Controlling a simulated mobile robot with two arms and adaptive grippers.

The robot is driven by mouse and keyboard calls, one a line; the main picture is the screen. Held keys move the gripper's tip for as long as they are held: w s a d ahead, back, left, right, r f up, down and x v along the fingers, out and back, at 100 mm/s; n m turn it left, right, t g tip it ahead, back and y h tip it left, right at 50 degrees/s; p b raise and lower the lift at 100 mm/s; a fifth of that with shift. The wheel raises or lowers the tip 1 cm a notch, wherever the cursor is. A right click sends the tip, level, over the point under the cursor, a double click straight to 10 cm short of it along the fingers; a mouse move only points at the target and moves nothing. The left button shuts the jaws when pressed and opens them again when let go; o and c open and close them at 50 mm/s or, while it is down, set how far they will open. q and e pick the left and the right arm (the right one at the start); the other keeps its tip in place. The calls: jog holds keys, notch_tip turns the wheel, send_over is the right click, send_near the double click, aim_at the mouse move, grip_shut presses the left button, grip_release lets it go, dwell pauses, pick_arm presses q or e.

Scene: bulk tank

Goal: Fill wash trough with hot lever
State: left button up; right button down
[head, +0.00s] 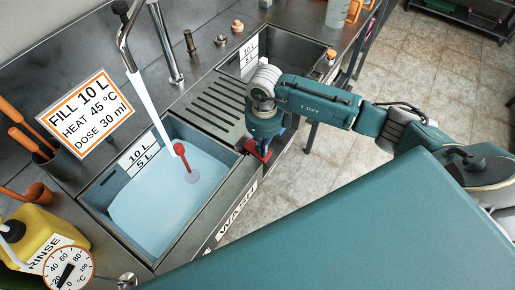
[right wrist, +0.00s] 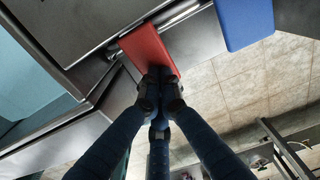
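The wash trough (head: 98,194) holds pale blue water (head: 150,205), and a white stream (head: 152,105) runs into it from the tap (head: 125,45). Its wall label (head: 138,157) marks 10 L and 5 L; the water surface lies below the label, exact level unclear. The red hot lever (head: 258,154) sticks out from the counter front; it also shows in the right wrist view (right wrist: 147,50). My right gripper (right wrist: 160,78) has its fingertips close together at the red lever's outer end, seemingly touching it. My left gripper is out of view.
A blue lever (right wrist: 245,20) sits beside the red one. A red piece with a round base (head: 186,165) stands in the water. A sign (head: 85,112) reads fill 10 L, heat 45 °C, dose 30 ml. A yellow rinse jug (head: 40,235) and dial gauge (head: 68,270) are front left.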

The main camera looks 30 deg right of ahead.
dwell(0.5)
notch_tip(320, 180, up, 5)
jog(key=p, duration=0.3)
jog(key=shift+r, duration=0.1)
jog(key=shift+s, duration=0.1)
